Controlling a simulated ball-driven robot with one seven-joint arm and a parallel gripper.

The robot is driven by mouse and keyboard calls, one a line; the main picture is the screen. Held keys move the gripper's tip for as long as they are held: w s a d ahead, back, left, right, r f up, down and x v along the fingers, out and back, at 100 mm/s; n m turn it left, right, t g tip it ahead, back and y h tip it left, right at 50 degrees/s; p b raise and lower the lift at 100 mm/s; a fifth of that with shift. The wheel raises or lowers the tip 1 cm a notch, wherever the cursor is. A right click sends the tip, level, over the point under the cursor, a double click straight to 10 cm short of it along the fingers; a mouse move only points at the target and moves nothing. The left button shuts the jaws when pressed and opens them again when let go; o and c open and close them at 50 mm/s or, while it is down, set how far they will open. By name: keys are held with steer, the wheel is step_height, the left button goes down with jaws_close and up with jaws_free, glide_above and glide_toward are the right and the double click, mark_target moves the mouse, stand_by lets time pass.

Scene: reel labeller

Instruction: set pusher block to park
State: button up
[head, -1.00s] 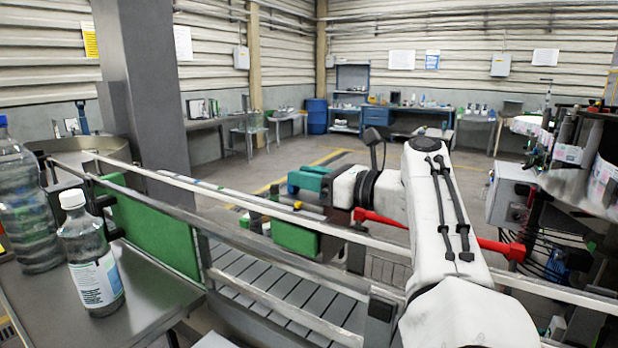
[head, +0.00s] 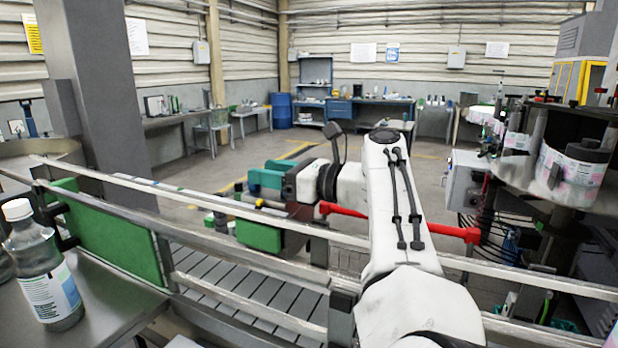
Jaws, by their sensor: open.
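My gripper (head: 264,206) is at the end of my white arm, which reaches out over the conveyor's side rails near the middle of the head view. It is open. A teal block (head: 266,178) shows at its far upper side, and a green block (head: 258,236) shows lower and nearer, just behind the rail. I cannot tell which of these, if either, is the pusher block, or whether they touch my gripper. My wrist and the rail hide part of this area. No park mark can be made out.
Metal guide rails (head: 205,206) cross in front, above a slatted conveyor (head: 230,283). A green panel (head: 108,237) stands at left. A clear bottle (head: 44,270) stands on the steel table. A red bar (head: 447,232) passes behind my arm. Label reels (head: 570,170) stand at right.

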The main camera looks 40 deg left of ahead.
steer(key=shift+d+r+p, duration=0.35)
steer(key=shift+p, duration=0.25)
steer(key=shift+w+d+f+p, duration=0.2)
steer(key=shift+d+p, duration=0.2)
steer(key=shift+p, duration=0.05)
steer(key=shift+w+d+f+p, duration=0.15)
steer(key=shift+d+p, duration=0.2)
steer(key=shift+p, duration=0.05)
steer(key=b+v, duration=0.1)
steer(key=v, duration=0.7)
steer(key=shift+d+f, duration=0.25)
steer(key=shift+f, duration=0.05)
